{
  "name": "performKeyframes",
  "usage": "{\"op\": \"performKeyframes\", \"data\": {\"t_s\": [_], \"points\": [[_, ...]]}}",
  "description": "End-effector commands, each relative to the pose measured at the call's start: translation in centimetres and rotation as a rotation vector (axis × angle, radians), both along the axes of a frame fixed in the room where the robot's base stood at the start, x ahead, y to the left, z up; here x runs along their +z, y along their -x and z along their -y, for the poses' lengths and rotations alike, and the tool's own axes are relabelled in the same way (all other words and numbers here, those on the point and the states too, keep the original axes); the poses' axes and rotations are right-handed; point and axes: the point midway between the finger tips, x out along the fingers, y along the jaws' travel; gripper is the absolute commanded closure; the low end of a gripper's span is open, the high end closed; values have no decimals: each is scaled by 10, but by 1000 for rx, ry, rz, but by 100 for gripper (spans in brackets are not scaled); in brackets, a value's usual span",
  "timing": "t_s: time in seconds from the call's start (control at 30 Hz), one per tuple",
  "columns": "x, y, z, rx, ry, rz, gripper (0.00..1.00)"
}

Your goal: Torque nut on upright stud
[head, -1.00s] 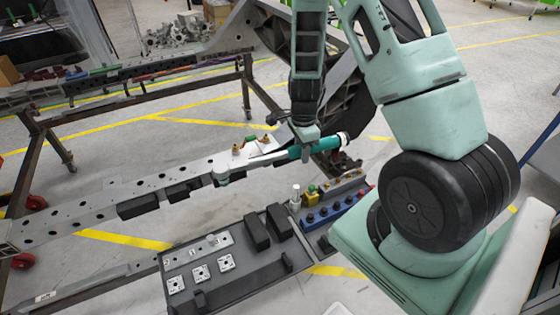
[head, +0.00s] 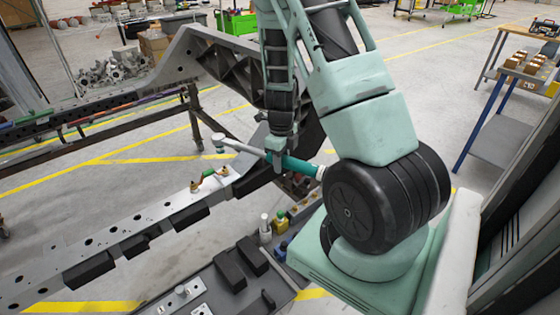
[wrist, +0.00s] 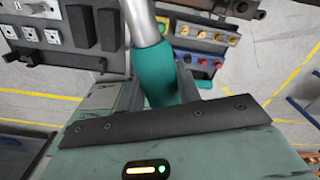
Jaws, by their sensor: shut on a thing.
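My gripper (head: 281,158) is shut on the teal handle of a torque wrench (head: 292,164). The wrench's silver shaft and round head (head: 219,141) point to the upper left, and the head appears past the chassis rail's far side, apart from the studs. In the wrist view the teal handle (wrist: 157,72) sits between the fingers with the shaft running up out of the picture. Small brass-coloured fittings stand on the grey chassis rail (head: 140,240): one (head: 195,187) at the left and one (head: 224,171) at the right, with a green piece (head: 208,174) between. Stud and nut details are too small to tell.
A dark grey tray (head: 225,300) with black blocks stands in front of the rail. Beside it is a blue holder (wrist: 196,60) with coloured pieces. Open floor lies beyond the rail.

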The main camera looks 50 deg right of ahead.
Motion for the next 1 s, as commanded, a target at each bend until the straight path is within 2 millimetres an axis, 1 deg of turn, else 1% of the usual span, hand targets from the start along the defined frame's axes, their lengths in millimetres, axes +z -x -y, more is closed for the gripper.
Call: {"op": "performKeyframes", "data": {"t_s": [0.9, 1.0], "points": [[-61, -1, 0, 2, 2, 2, 100], [-57, -1, 0, 2, 2, 2, 100]]}}
